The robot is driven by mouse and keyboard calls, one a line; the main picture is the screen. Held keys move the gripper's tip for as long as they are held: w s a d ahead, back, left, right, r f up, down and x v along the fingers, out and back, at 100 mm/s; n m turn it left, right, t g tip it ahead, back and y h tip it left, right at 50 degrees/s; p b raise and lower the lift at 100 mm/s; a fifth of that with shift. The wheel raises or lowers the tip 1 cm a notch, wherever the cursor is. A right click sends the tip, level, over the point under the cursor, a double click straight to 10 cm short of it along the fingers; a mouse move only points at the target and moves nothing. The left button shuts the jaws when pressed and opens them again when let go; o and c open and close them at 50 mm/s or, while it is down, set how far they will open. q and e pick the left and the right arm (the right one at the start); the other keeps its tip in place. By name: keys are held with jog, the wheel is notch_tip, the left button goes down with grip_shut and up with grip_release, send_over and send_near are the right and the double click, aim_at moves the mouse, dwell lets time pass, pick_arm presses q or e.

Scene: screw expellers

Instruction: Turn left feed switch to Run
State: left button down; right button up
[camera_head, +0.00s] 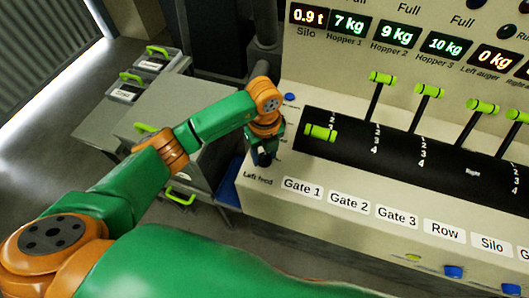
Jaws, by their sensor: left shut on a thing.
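My left gripper (264,156) is at the left end of the control panel (320,222), just above the printed "Left feed" label (258,179). It points down at the panel and is shut on the left feed switch. The gripper hides the switch, so its setting cannot be read. My right gripper is not in view.
Several levers with green handles, such as one at the left end (321,132) and a raised one (383,78), stand on the black drum right of my gripper. A blue button (290,97) is just behind it. Grey cabinets (160,115) with green handles stand at the left.

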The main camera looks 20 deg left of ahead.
pick_arm(q)
jog(key=m+b, duration=0.2)
jog(key=shift+w+f+m, duration=0.1)
jog(key=shift+f+m, duration=0.05)
jog(key=shift+m, duration=0.15)
jog(key=m+b, duration=0.2)
jog(key=m, duration=0.1)
jog(key=shift+m+b, duration=0.3)
jog(key=shift+b, duration=0.1)
jog(key=m+b, duration=0.3)
jog(key=shift+m, duration=0.4)
jog(key=shift+m+b, duration=0.6)
jog(key=shift+m, duration=0.3)
jog(key=shift+r, duration=0.2)
jog(key=shift+c, duration=1.7)
grip_release()
